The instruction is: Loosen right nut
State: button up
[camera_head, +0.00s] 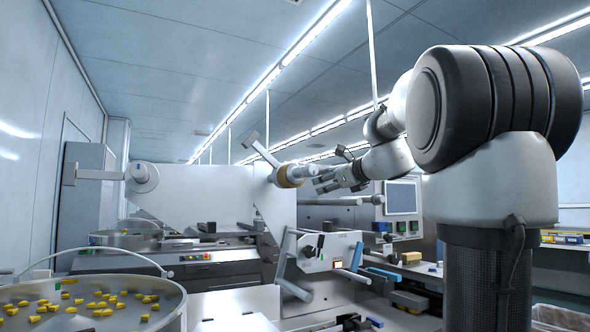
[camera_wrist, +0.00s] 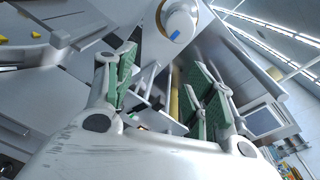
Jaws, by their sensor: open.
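In the head view, a tilted grey bar handle (camera_head: 259,149) stands out at the right-hand spool (camera_head: 290,174), which has an orange-brown band. I cannot tell for certain which part is the right nut. My gripper (camera_head: 318,184) is just right of this spool, its fingers pointing left toward it; contact cannot be made out. In the wrist view my gripper (camera_wrist: 160,62) is open, with green-padded fingers wide apart and nothing held. A white round hub (camera_wrist: 181,20) with a blue mark lies beyond the fingertips, at the top.
A second white spool (camera_head: 142,177) with a grey end block (camera_head: 70,173) is at the left. A control box (camera_head: 328,250) with knobs stands below my gripper. A round bowl (camera_head: 165,300) of yellow pieces is at the lower left. A screen (camera_head: 401,197) stands behind.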

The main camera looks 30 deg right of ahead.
aim_at(314, 169)
jog(key=w+r+m, duration=0.1)
jog(key=w+m, duration=0.1)
jog(key=w+r+m+t, duration=0.1)
jog(key=w+m, duration=0.1)
jog(key=w, duration=0.1)
jog(key=w+a+r+m, duration=0.1)
jog(key=w+r+m, duration=0.1)
jog(key=w+m, duration=0.1)
jog(key=shift+w+a+r+h, duration=0.1)
jog(key=shift+h, duration=0.2)
jog(key=c, duration=1)
